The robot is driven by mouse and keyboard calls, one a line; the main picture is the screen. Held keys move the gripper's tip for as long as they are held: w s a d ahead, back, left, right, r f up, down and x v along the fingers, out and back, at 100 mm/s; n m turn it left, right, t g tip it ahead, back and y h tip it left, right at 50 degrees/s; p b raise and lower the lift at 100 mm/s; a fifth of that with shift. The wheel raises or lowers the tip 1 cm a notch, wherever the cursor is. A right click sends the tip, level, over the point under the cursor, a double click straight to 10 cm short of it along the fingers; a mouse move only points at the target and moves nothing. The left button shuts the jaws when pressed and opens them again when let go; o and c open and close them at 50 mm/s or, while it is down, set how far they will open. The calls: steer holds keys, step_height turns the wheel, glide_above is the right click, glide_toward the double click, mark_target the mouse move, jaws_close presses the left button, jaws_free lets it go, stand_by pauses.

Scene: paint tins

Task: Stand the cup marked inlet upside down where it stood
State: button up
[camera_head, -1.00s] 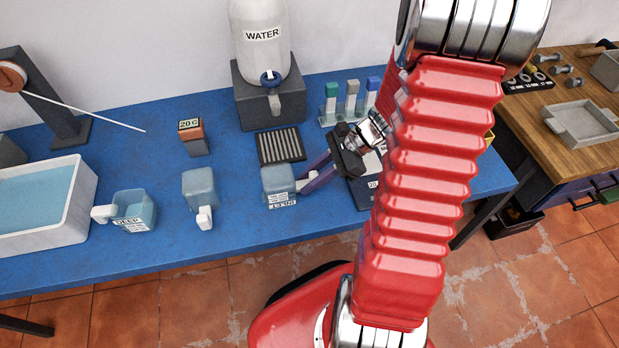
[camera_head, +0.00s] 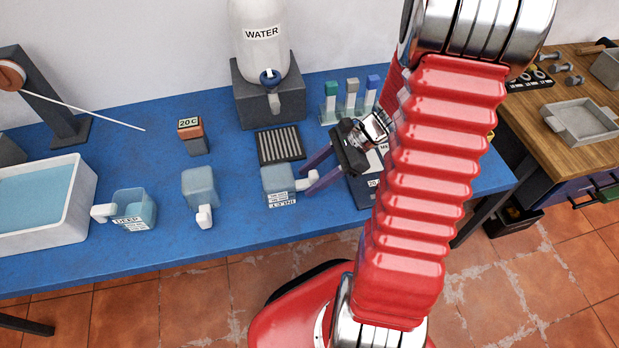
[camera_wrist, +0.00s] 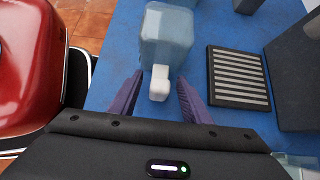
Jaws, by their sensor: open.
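The inlet cup (camera_head: 277,180) is pale translucent blue with a white handle (camera_head: 306,179). It stands on the blue table with its closed base up and its label lettering inverted. The cup also shows at the top of the wrist view (camera_wrist: 167,35), its handle pointing towards me. My gripper (camera_head: 311,178) is open, its purple fingers at the handle's right end. In the wrist view the gripper (camera_wrist: 160,88) has one finger on each side of the handle, with gaps between.
Left of the inlet cup stand another cup (camera_head: 198,187), upside down, and the DEEP cup (camera_head: 133,207), open side up. A water basin (camera_head: 82,215) is at far left. A ribbed dark mat (camera_head: 280,146) lies behind the inlet cup, with the water dispenser (camera_head: 277,104) beyond.

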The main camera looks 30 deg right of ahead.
steer(key=v, duration=1.2)
steer(key=shift+d+r, duration=0.15)
steer(key=shift+r, duration=0.05)
steer(key=shift+s, duration=0.1)
stand_by(0.3)
steer(key=s+f+n, duration=0.1)
steer(key=s+d+f+n+h, duration=0.1)
steer(key=shift+s+f+n+g, duration=0.2)
steer(key=shift+f+n+g, duration=0.1)
steer(key=shift+g, duration=0.1)
steer(key=shift+s+a+n+h, duration=0.1)
steer(key=shift+s+n+h, duration=0.25)
steer(key=shift+n+h, duration=0.2)
steer(key=s+a+r+n+t+h, duration=0.2)
steer(key=a+r+n+h, duration=0.4)
steer(key=a+r+n, duration=0.9)
steer(key=a+n+t, duration=0.1)
steer(key=a+n, duration=0.1)
steer(key=a, duration=0.2)
steer(key=shift+a+r+t+h, duration=0.2)
steer(key=shift+a+t+h, duration=0.15)
steer(key=shift+a+t, duration=0.05)
